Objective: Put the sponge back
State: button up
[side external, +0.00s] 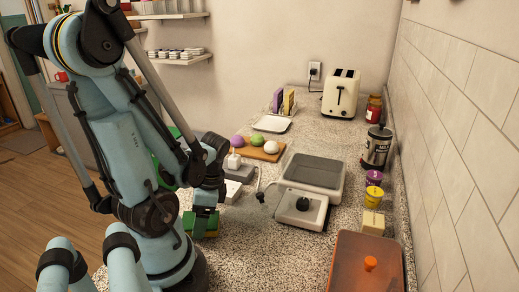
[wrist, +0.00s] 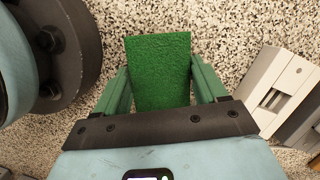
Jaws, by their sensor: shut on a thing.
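My gripper (side external: 204,212) is low over the left part of the speckled counter, close to my base. The green sponge (wrist: 160,80) is between its two green fingers in the wrist view, and the gripper is shut on it. In the side view the green sponge (side external: 188,221) shows beside the fingers, partly hidden by my arm. I cannot tell whether it touches the counter. A small rack (side external: 283,103) with upright purple and yellow slabs stands at the back, left of the toaster.
A white dish (side external: 272,124) lies before the rack. A wooden board (side external: 262,154) holds coloured round items. A scale-like appliance (side external: 312,172) and a white knobbed unit (side external: 303,211) fill the middle. The toaster (side external: 341,95), kettle (side external: 377,147) and orange-lidded box (side external: 350,270) line the right.

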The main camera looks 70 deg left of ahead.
aim_at(213, 218)
jog(key=shift+f, duration=0.15)
jog(key=o, duration=1.1)
jog(key=shift+a+v, duration=0.4)
jog(key=shift+v, duration=5.55)
jog(key=w+d+n+t, duration=0.1)
jog(key=w+d+t, duration=0.2)
jog(key=w+d, duration=0.1)
jog(key=w+d+r+n+t, duration=0.1)
jog(key=w+d+t, duration=0.2)
jog(key=w, duration=0.3)
jog(key=w+d+n+t, duration=0.1)
jog(key=w+d+t, duration=0.3)
jog(key=w+d, duration=0.1)
jog(key=shift+w+d+r+h, duration=0.25)
jog(key=shift+w+h, duration=0.15)
jog(key=shift+w, duration=0.2)
jog(key=shift+a, duration=0.1)
